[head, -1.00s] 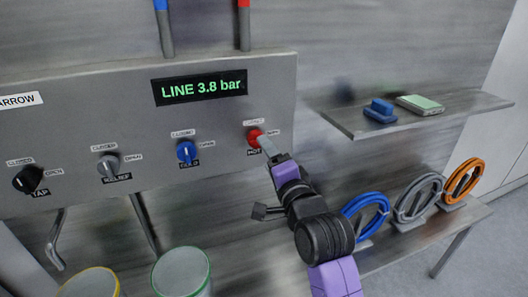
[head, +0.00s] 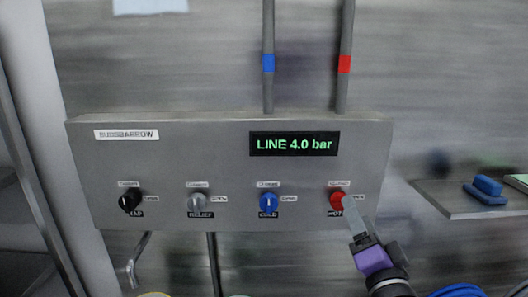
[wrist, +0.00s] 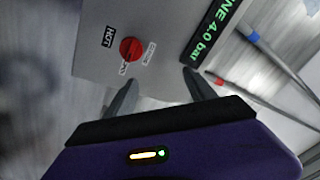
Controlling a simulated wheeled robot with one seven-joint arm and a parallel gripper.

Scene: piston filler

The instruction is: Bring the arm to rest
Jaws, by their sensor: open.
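My gripper (head: 353,218) is in front of the panel's lower right, by the red HOT knob (head: 337,200). In the wrist view my gripper (wrist: 160,88) has its two fingers spread apart with nothing between them. The red knob (wrist: 131,49) shows beyond the fingertips, apart from them. My purple and black arm reaches up from the bottom right.
The grey panel (head: 230,165) carries a display (head: 294,144) reading LINE 4.0 bar. Black TAP (head: 130,200), grey RELIEF (head: 197,202) and blue COLD (head: 268,202) knobs sit left. A shelf (head: 450,207) with a blue item (head: 487,188) stands right.

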